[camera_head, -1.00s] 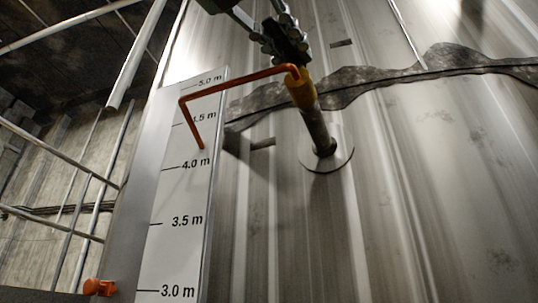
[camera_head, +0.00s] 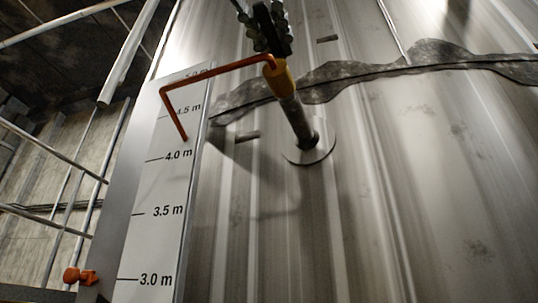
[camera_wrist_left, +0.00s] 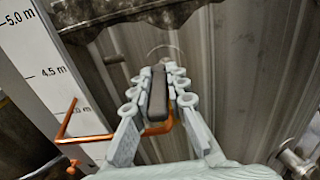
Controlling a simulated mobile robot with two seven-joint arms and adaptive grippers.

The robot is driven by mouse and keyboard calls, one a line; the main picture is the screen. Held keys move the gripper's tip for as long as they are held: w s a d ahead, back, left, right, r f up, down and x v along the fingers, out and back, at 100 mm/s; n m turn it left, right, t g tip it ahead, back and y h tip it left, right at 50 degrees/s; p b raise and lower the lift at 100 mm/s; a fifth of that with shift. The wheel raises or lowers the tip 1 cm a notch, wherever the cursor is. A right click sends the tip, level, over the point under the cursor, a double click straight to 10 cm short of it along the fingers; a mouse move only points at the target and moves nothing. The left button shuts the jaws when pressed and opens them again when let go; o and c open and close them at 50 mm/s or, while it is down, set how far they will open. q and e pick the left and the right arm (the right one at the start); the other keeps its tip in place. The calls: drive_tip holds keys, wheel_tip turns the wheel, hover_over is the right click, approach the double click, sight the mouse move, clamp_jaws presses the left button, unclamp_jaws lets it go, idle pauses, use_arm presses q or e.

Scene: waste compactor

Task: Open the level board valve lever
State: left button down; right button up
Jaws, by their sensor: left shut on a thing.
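A grey pipe stub (camera_head: 298,122) sticks out of the metal tank wall in the head view, with a yellow valve head (camera_head: 279,77) at its end. A dark, bar-shaped lever (camera_head: 264,28) rises from the valve head. My left gripper (camera_head: 270,40) is at the top edge, shut around this lever. In the left wrist view, its pale fingers (camera_wrist_left: 158,85) stand on both sides of the dark lever (camera_wrist_left: 157,95). A bent orange rod (camera_head: 215,72) runs from the valve head to the level board (camera_head: 158,205). My right gripper is not in view.
The level board stands left of the valve, with height marks. A small orange fitting (camera_head: 80,275) is at its lower left. Metal railings (camera_head: 75,205) are at the far left. A dark patched seam (camera_head: 400,60) crosses the tank wall.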

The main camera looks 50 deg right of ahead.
use_arm(q)
drive_tip(key=c, duration=1.5)
unclamp_jaws()
drive_tip(key=v, duration=1.2)
